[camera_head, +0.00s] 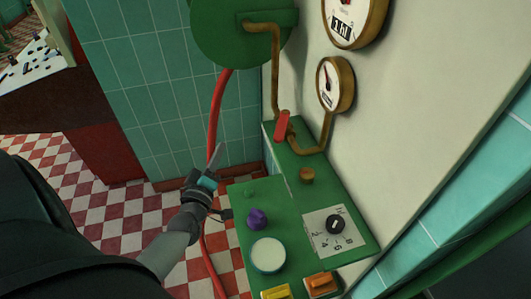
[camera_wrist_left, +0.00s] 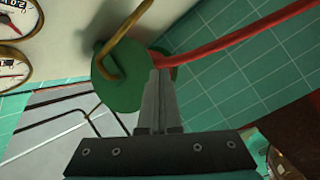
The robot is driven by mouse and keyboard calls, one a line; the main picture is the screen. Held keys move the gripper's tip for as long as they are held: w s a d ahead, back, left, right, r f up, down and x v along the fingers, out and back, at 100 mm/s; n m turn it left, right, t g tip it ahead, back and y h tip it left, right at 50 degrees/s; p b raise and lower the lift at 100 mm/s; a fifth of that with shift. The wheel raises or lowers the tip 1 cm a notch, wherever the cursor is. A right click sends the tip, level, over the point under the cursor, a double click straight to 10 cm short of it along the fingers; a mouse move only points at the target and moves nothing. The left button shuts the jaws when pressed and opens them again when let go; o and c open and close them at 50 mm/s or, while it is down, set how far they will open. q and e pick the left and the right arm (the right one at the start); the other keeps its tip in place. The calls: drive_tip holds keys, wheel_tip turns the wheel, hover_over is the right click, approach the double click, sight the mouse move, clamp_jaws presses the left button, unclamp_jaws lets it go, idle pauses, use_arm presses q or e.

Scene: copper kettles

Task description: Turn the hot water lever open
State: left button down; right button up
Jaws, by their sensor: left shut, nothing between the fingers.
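The red lever (camera_head: 282,125) sits on a brass pipe (camera_head: 277,70) at the back of the green control panel, below the round gauges. I take it to be the hot water lever. My left gripper (camera_head: 217,152) is shut and empty, to the left of the lever and clearly apart from it in the picture. In the left wrist view, the closed fingers (camera_wrist_left: 158,85) point toward a green round part (camera_wrist_left: 122,75) with a brass pipe and a red hose. I cannot make out the lever there. My right gripper is not in view.
The green panel (camera_head: 250,240) carries a purple knob (camera_head: 257,219), a white button (camera_head: 268,255), a black dial (camera_head: 335,224) and yellow and orange switches. A red hose (camera_head: 215,115) hangs behind my left gripper. A gauge (camera_head: 334,82) is on the cream wall.

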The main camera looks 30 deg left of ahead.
sight(282, 125)
use_arm(q)
drive_tip(key=w+d+n+h+b, duration=0.2)
drive_tip(key=w+d+n+h, duration=0.2)
drive_tip(key=w+d, duration=0.3)
drive_tip(key=shift+w+t+h, duration=0.3)
drive_tip(key=shift+w+t, duration=0.1)
drive_tip(key=shift+w, duration=1.7)
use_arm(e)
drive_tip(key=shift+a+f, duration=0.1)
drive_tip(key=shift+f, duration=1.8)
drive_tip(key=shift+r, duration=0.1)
use_arm(q)
drive_tip(key=shift+d+n+y+p, duration=0.25)
drive_tip(key=shift+n+y+p, duration=0.25)
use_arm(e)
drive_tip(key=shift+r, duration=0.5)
